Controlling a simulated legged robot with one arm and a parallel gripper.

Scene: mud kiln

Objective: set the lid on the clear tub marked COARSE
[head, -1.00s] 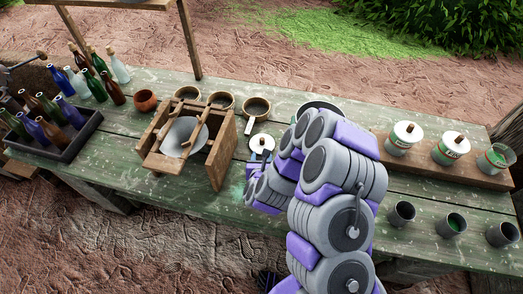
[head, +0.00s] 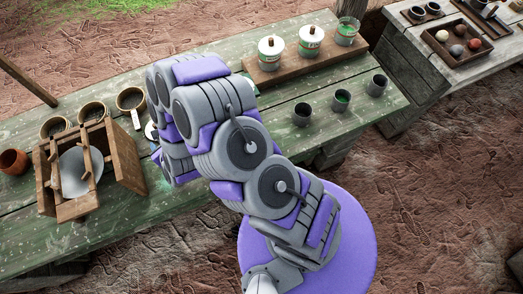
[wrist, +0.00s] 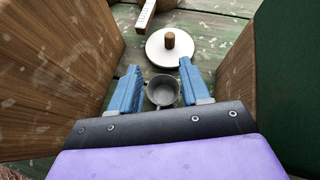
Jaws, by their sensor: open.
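A loose white lid (wrist: 180,57) with a brown knob lies flat on the green table just beyond my fingertips in the wrist view. In the head view only a sliver of it (head: 150,131) shows beside my arm. My gripper (wrist: 158,75) is open, its blue fingers apart and not touching the lid's knob. A clear tub without a lid (head: 347,33), with green on it, stands at the right end of a wooden board. Two tubs with knobbed white lids, the left (head: 272,54) and the middle (head: 310,42), stand beside it. I cannot read the labels.
Several dark cups, one here (head: 302,114), stand in front of the board (head: 290,69). A wooden frame (head: 127,158) with a pale bowl stands left of my arm. A small grey cup (wrist: 162,92) shows between my fingers. A second table (head: 410,55) is at the right.

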